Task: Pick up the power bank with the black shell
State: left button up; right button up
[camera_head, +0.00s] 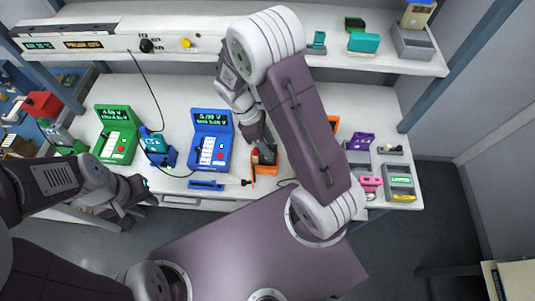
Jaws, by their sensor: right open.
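A dark, blackish block (267,156), possibly the power bank with the black shell, stands in an orange holder (267,170) on the bench. It is small and partly covered by my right gripper, so I cannot be sure what it is. My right gripper (262,146) is open and points down right at this block; I cannot tell whether its fingers touch it. My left gripper (138,188) is low at the left, by the bench's front edge, away from the holder. I cannot see whether its fingers are apart, nor anything in it.
A blue tester (210,140) and a green tester (117,135) with displays stand left of the orange holder. A purple block (360,141), a pink item and grey trays are at the right. A raised shelf (210,50) runs behind. My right arm hides the bench's middle.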

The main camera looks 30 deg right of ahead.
jog(key=shift+x, duration=0.8)
jog(key=shift+s+d+f, duration=0.15)
jog(key=shift+d+f, duration=0.1)
jog(key=shift+f, duration=0.2)
grip_shut()
jog(key=shift+r, duration=0.1)
